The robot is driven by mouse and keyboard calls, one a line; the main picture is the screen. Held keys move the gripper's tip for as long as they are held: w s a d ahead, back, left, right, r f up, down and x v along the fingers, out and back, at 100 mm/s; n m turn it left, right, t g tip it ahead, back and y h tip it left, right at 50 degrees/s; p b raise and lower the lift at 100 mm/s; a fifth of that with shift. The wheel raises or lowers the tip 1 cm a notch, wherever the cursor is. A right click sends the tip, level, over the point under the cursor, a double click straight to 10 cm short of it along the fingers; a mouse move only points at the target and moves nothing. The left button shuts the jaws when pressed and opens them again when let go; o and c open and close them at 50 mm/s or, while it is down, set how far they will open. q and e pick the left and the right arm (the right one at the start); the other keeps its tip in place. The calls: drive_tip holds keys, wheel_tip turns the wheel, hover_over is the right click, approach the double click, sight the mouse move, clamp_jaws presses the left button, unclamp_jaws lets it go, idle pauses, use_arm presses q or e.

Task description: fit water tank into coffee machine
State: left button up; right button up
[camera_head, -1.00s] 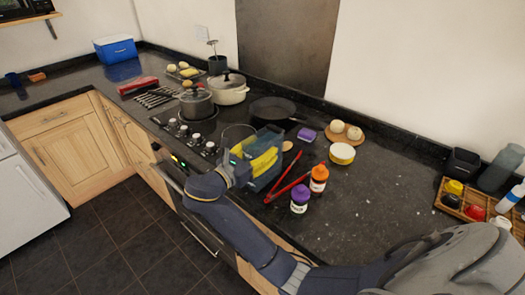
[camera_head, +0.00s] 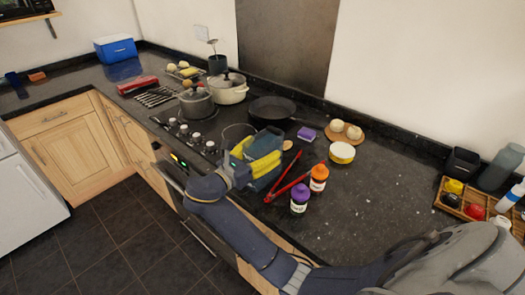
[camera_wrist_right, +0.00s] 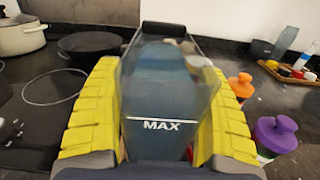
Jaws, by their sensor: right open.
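The water tank (camera_head: 270,138) is a dark, see-through container standing upright on the counter, right of the hob. In the right wrist view the tank (camera_wrist_right: 165,95) fills the middle, with a white MAX line on its near face and a dark block at its top. My right gripper (camera_head: 255,156) is open, with one yellow ribbed finger on each side of the tank. In the wrist view I cannot tell whether the fingers touch its sides. My left gripper is out of view. I see no coffee machine in either view.
The counter's right middle (camera_head: 390,190) is clear.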

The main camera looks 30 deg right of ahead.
sight(248, 161)
drive_tip(key=v, duration=0.6)
drive_tip(key=shift+a+r, duration=0.1)
drive_tip(key=shift+r, duration=0.05)
drive_tip(key=shift+o, duration=0.8)
drive_tip(key=shift+s+a, duration=0.2)
drive_tip(key=shift+a, duration=0.45)
